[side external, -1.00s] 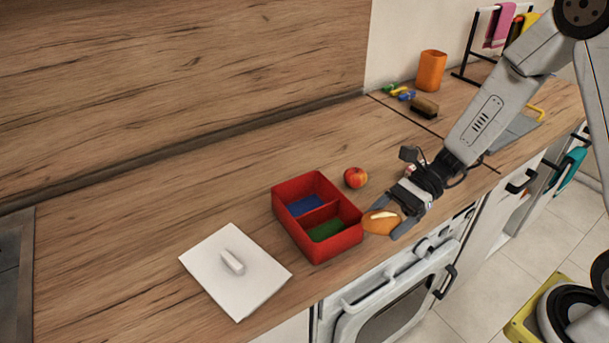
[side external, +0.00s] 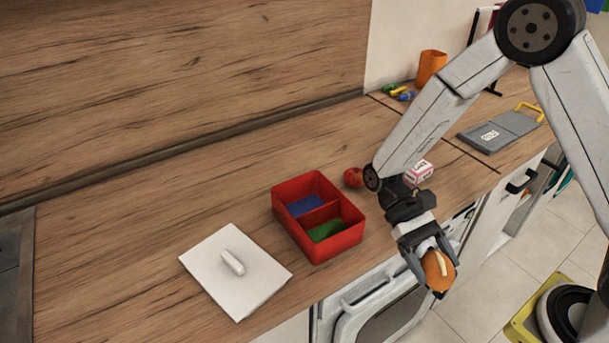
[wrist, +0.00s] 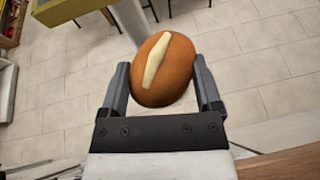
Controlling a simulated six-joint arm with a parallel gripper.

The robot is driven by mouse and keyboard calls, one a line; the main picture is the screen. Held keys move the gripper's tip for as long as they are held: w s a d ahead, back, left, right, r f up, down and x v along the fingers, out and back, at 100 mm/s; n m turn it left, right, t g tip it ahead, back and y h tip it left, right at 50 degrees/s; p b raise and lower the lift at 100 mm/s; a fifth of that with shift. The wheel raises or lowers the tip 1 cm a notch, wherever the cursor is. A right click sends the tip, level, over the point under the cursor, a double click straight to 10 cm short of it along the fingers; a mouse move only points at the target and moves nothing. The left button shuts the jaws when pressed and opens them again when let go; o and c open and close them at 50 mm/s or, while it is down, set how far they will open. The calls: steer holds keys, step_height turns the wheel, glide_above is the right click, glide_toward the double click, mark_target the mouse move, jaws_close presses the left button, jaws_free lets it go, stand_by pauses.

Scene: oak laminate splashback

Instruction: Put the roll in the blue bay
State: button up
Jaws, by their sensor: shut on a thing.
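The roll (side external: 441,270) is a brown bun with a pale split along its top. My gripper (side external: 430,272) is shut on it and holds it in the air, in front of the counter edge by the oven. In the wrist view the roll (wrist: 163,70) sits between the two fingers of my gripper (wrist: 163,88), with floor tiles behind it. The red box (side external: 347,240) stands on the counter to the left of my gripper. It has two bays: the blue bay (side external: 304,205) at the back and the green bay (side external: 325,230) at the front. No item shows in either bay.
A red apple (side external: 353,177) lies behind the box, close to my arm. A small pink-and-white box (side external: 419,173) is behind my wrist. A white lid (side external: 235,279) with a handle lies left of the box. An orange cup (side external: 431,66) stands at the back.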

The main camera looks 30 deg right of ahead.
steer(key=n+h, duration=0.1)
steer(key=d+n+h, duration=0.1)
steer(key=n+h, duration=0.1)
steer(key=d+n+h, duration=0.1)
steer(key=h, duration=0.1)
steer(key=shift+r+t, duration=0.15)
steer(key=shift+t, duration=0.15)
steer(key=w+d+r+n+t+h, duration=0.35)
steer(key=w+n+t+h, duration=0.6)
steer(key=n, duration=0.45)
steer(key=w+a+r+n+t+y, duration=0.2)
steer(key=w+a+r+n+t, duration=0.6)
steer(key=t, duration=0.3)
steer(key=w+a+f, duration=0.1)
steer(key=w+f, duration=0.8)
steer(key=w, duration=0.2)
steer(key=shift+w+a+f+n, duration=0.2)
steer(key=shift+w+a+n, duration=0.1)
steer(key=shift+w, duration=0.1)
